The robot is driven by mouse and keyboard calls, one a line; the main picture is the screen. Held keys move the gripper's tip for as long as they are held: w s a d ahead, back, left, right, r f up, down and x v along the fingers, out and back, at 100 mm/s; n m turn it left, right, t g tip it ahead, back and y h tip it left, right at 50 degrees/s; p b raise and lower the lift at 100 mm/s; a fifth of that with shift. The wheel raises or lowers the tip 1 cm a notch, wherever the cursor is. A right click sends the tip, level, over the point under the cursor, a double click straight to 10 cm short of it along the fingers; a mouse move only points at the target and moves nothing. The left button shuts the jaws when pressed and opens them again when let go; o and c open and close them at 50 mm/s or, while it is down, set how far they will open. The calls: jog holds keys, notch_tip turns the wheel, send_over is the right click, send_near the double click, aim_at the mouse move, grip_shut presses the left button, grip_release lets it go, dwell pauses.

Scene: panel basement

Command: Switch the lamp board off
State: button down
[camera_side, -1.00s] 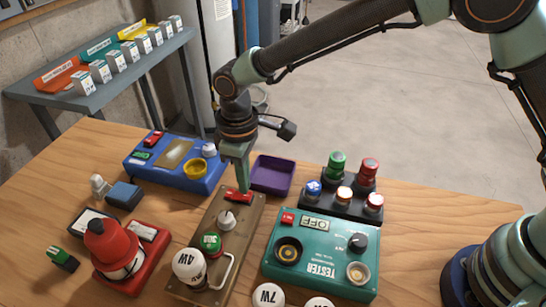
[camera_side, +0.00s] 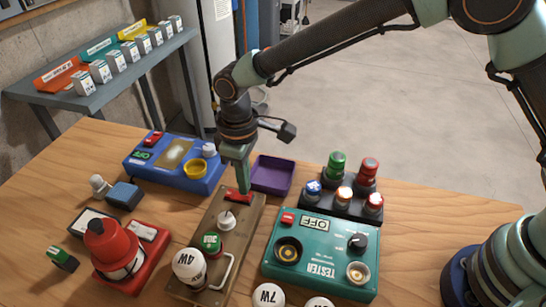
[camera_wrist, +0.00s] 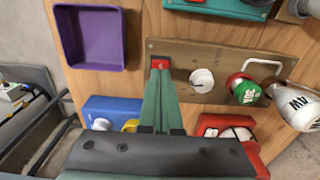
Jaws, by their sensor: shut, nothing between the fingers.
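The lamp board (camera_side: 207,250) is a brown panel on the wooden table with a red rocker switch (camera_side: 232,196) at its far end. Along it are a white knob (camera_side: 227,221), a green cap (camera_side: 211,243), a white bulb marked 4W (camera_side: 188,265) and a white handle. I cannot tell whether the bulb is lit. My gripper (camera_side: 238,188) is shut and empty, pointing down with its tips at the red switch, seemingly touching it. In the wrist view the tips (camera_wrist: 160,75) partly cover the switch (camera_wrist: 160,63).
A teal tester box (camera_side: 322,255) stands right of the board, with push buttons (camera_side: 345,195) behind it. A purple tray (camera_side: 271,175) and a blue box (camera_side: 175,163) are behind the board. A red box with a red dome (camera_side: 110,245) is to the left. Loose bulbs (camera_side: 268,295) lie in front.

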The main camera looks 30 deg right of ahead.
jog(key=shift+f, duration=0.8)
dwell(0.4)
jog(key=shift+r, duration=3.55)
